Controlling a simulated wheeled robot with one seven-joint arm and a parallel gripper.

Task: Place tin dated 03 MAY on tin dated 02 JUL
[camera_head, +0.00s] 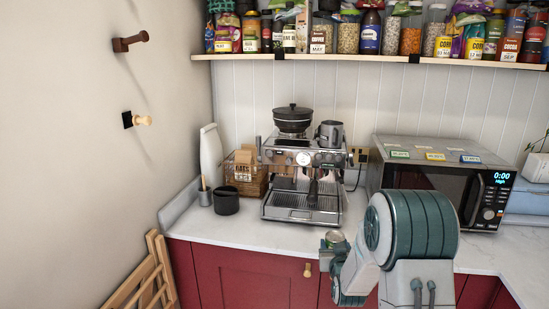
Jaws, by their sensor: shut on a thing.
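My gripper (335,246) is low in the middle of the head view, at the front edge of the counter. It is shut on a small tin (335,236) with a greenish top. The tin is held upright near the counter edge, in front of the coffee machine. Part of the tin and of the fingers is hidden by my own arm. No date can be read on the tin. I cannot make out a second tin. Several small coloured labels (434,156) lie on top of the microwave (430,180), and their writing is too small to read.
The coffee machine (303,180) stands on the white counter (225,232), with a dark cup (226,200) and a wicker basket (246,176) to its left. A shelf (350,58) of jars runs above. Counter is clear in front of the machine.

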